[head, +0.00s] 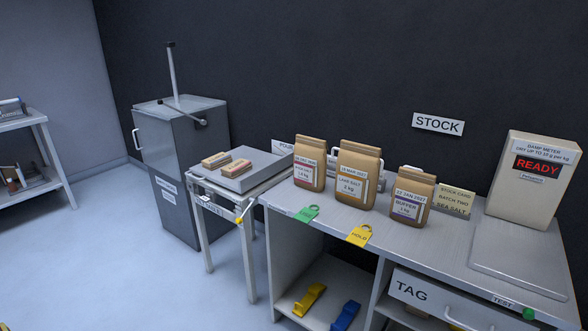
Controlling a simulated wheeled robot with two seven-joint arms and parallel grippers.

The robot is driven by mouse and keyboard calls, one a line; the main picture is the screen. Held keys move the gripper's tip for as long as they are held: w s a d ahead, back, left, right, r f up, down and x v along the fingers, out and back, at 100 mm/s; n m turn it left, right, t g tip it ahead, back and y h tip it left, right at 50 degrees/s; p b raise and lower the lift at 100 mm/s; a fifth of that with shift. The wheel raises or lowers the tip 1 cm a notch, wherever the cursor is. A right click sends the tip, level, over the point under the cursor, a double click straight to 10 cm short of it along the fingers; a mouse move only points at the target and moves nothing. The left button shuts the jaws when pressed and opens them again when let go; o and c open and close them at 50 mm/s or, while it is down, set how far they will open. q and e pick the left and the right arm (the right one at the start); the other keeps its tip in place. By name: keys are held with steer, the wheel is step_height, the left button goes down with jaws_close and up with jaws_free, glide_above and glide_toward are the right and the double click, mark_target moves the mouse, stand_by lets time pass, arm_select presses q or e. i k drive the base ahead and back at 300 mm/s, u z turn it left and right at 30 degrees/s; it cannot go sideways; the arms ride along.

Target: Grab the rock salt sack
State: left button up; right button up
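Three brown paper sacks stand upright in a row on the bench. The left sack (309,163) has a red-banded label whose small print is hard to read; it may be the rock salt sack. The middle sack (357,174) is larger and its label reads lake salt, 2 kg. The right sack (412,195) is smaller and its label reads buffer. Pale handles show beside the sacks. Neither of my grippers is in view.
The bench (460,240) carries a damp meter (533,178) reading READY, a green tag (307,213) and a yellow HOLD tag (359,236) on its front edge. Floor in front is clear.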

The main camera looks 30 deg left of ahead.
mark_target(310, 160)
steer(key=u, duration=0.4)
steer(key=k, duration=0.5)
steer(key=u, duration=1.6)
steer(key=i, duration=1.65)
steer(key=z, duration=0.45)
steer(key=i, duration=1.35)
steer(key=z, duration=1.2)
